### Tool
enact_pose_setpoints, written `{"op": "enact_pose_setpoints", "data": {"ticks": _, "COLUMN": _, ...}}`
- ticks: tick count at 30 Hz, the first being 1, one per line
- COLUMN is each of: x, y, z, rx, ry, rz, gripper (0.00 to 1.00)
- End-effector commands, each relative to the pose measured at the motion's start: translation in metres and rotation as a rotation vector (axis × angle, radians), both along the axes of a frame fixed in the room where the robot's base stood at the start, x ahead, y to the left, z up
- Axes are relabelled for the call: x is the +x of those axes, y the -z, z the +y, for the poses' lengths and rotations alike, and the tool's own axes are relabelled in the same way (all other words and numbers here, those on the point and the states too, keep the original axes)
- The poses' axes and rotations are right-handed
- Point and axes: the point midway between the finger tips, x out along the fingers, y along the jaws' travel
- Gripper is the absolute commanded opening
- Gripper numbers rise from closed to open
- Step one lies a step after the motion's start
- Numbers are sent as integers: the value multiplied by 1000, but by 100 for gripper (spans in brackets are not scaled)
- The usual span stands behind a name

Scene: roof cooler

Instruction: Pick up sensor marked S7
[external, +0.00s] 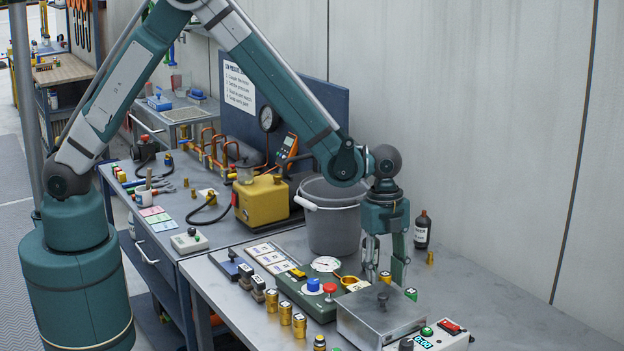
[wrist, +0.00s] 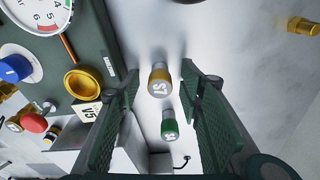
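The sensor with a gold-orange band and a pale top (wrist: 160,82) stands on the bench in the wrist view; its turned mark looks like S7. It shows small in the external view (external: 385,277), below and between my fingers. My gripper (external: 385,272) points down, its fingers apart and empty. In the wrist view, my gripper's (wrist: 162,112) two green ridged pads stand either side of the sensor, not touching it. A green-banded sensor (wrist: 168,127) stands close by; its mark is hard to read. It also shows in the external view (external: 411,294).
A metal box (external: 375,322) with a knob stands in front of my gripper. The green dial panel (external: 318,297) is to its left, the grey bucket (external: 332,222) behind it. A dark bottle (external: 422,230) and a gold fitting (external: 430,257) stand right. The far-right bench is clear.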

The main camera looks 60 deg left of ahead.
Motion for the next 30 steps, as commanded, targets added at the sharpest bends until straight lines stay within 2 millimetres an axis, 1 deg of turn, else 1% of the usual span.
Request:
{"op": "enact_pose_setpoints", "data": {"ticks": 5, "x": 0, "y": 0, "z": 0, "rx": 0, "ry": 0, "rz": 0, "gripper": 37}}
{"op": "enact_pose_setpoints", "data": {"ticks": 12, "x": 0, "y": 0, "z": 0, "rx": 0, "ry": 0, "rz": 0, "gripper": 6}}
{"op": "enact_pose_setpoints", "data": {"ticks": 23, "x": 0, "y": -2, "z": 0, "rx": 0, "ry": 0, "rz": 0, "gripper": 6}}
{"op": "enact_pose_setpoints", "data": {"ticks": 26, "x": 0, "y": -5, "z": 0, "rx": 0, "ry": 0, "rz": 0, "gripper": 6}}
{"op": "enact_pose_setpoints", "data": {"ticks": 30, "x": 0, "y": -15, "z": 0, "rx": 0, "ry": 0, "rz": 0, "gripper": 6}}
